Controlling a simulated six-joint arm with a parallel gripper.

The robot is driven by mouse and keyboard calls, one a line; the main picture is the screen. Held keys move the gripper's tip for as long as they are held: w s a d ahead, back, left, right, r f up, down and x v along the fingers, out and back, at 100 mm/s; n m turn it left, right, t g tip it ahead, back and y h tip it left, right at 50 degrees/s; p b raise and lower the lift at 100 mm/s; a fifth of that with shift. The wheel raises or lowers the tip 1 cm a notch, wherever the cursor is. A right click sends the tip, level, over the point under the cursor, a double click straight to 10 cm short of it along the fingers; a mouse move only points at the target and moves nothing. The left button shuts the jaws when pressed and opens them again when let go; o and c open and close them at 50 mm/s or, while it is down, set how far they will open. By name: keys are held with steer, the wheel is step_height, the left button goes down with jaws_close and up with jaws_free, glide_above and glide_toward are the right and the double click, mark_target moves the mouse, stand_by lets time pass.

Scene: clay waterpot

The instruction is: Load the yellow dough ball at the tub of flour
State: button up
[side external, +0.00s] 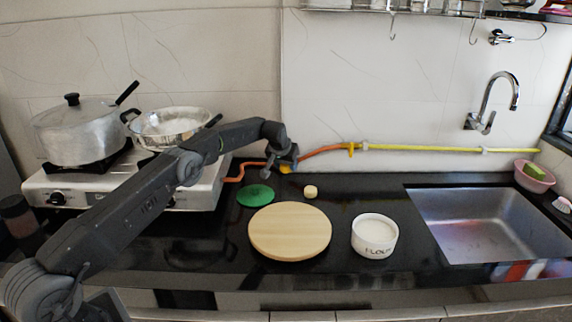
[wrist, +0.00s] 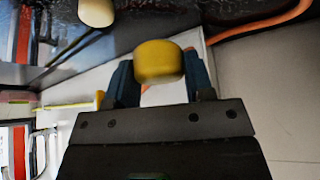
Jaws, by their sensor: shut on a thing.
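My gripper (wrist: 160,78) is shut on the yellow dough ball (wrist: 158,62), which sits between the two fingers in the wrist view. In the side view my gripper (side external: 286,164) is above the counter's back edge, and a small bit of the yellow ball (side external: 285,169) shows under it. The tub of flour (side external: 375,237), white and round with "FLOUR" on its side, stands upright at the front of the counter. It is to the right of my gripper and nearer the camera, well apart from the ball.
A pale dough ball (side external: 310,192) lies on the black counter; it also shows in the wrist view (wrist: 97,12). A green disc (side external: 255,195) and a round wooden board (side external: 290,232) lie nearby. The stove with pots (side external: 80,130) is left, the sink (side external: 490,222) right.

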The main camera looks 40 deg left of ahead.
steer(key=w+d+m+h, duration=0.2)
steer(key=d+m, duration=0.2)
steer(key=d, duration=1.4)
steer(key=r+m+h, duration=0.1)
steer(key=m+h, duration=0.1)
steer(key=m, duration=0.3)
glide_above(379, 231)
steer(key=s, duration=0.1)
steer(key=shift+s+a+f+h, duration=0.15)
steer(key=shift+a+f+h, duration=0.1)
steer(key=shift+a+h, duration=0.05)
steer(key=shift+f, duration=2.6)
steer(key=shift+f, duration=0.6)
steer(key=shift+r, duration=3.6)
